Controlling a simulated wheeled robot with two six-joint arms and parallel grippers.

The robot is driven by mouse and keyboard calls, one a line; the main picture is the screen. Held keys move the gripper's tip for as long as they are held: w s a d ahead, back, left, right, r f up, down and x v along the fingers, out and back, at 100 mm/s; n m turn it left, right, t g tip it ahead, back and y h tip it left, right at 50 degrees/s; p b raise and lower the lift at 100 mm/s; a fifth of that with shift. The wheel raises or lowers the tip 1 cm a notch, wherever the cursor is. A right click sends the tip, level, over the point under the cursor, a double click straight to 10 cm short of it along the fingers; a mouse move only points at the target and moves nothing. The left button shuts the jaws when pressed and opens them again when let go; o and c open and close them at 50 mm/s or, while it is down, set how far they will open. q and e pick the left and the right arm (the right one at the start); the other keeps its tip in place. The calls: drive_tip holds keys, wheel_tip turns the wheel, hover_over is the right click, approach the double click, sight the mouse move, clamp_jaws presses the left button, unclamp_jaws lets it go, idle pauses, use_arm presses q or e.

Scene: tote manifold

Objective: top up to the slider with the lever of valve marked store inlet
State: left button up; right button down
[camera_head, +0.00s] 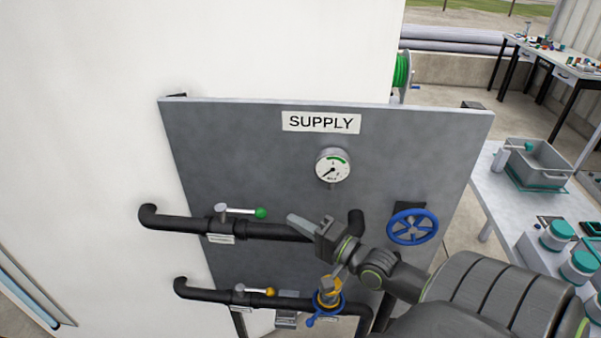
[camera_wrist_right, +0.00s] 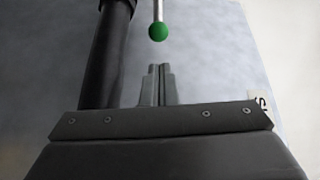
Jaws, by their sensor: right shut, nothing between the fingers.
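On the grey panel marked SUPPLY, a valve with a green-ball lever (camera_head: 243,210) sits on the upper black pipe; its lever lies along the pipe, pointing right. Its small label (camera_head: 221,239) is unreadable. A second valve with an orange-ball lever (camera_head: 255,290) sits on the lower pipe, also pointing right; its label is unreadable too. My right gripper (camera_head: 292,218) is shut and empty, just right of the green ball and apart from it. In the right wrist view the green ball (camera_wrist_right: 158,32) is just beyond the closed fingertips (camera_wrist_right: 160,70). No slider can be made out. My left gripper is out of view.
A round gauge (camera_head: 333,166) is above the pipes. A blue handwheel (camera_head: 412,227) is at the panel's right, and a smaller blue-and-yellow fitting (camera_head: 327,298) lies below my wrist. A white table (camera_head: 493,190) with a grey bin (camera_head: 540,160) stands right.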

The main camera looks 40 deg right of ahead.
sight(241, 212)
drive_tip(key=w+a, duration=0.1)
drive_tip(key=w, duration=0.6)
drive_tip(key=shift+w+r, duration=0.15)
drive_tip(key=shift+w, duration=0.15)
drive_tip(key=shift+a, duration=0.1)
